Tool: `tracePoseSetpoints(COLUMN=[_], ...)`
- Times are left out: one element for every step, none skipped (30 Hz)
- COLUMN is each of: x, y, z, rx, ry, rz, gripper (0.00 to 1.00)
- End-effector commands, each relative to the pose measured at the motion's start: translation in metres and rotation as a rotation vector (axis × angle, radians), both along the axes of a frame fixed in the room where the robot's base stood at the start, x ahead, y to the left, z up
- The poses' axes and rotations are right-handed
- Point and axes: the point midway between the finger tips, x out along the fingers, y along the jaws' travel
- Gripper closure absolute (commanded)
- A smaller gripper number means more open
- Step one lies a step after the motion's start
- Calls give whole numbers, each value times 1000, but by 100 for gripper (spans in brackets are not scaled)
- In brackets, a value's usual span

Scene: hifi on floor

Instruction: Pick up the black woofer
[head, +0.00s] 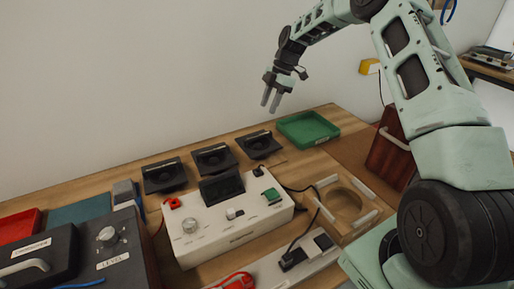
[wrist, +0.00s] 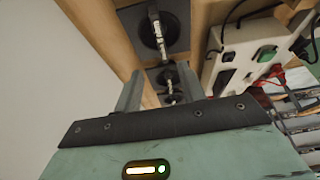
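Three black square woofers with round cones stand in a row along the back of the table: the left one (head: 164,176), the middle one (head: 214,159) and the right one (head: 258,145). Several of these black square units also show beyond my fingers in the wrist view, the nearest one (wrist: 150,27) at the top. I cannot tell which one the task means. My gripper (head: 270,99) is above the back of the table, clear of the woofers. Its two fingers (wrist: 158,76) are apart, with nothing held between them.
A white control box (head: 235,228) with a knob and a raised black panel stands in front of the woofers. A green tray (head: 308,128) is at back right, a wooden frame with a round opening (head: 368,217) at right. A dark LEVEL box (head: 118,237) fills front left. A wall rises behind.

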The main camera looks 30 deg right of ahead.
Motion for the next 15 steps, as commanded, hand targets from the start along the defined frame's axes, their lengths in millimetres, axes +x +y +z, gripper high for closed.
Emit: tracePoseSetpoints(x=[-2,-1,-1,-1,-2,-2,-2,-2,-2,-1,-1,-1,-1,-1,-1], y=[5,7,11,13,16,19,21,23,25,27,28,30,31,31,32], z=[-9,-15,-22,-28,-34,-41,-46,-51,-57,-61,-64,-68,-71,-72,-74], rx=[1,1,1,1,1,1,1,0,0,0,0,1,1,0,0], ry=[6,5,5,4,5,5,5,4,4,2,1,2,2,1,0], rz=[2,1,1,1,2,2,2,1,1,0,0,1,1,-1,-1], gripper=[60,60,60,60,60,60,60,60,60,60,60,60,60,60,60])
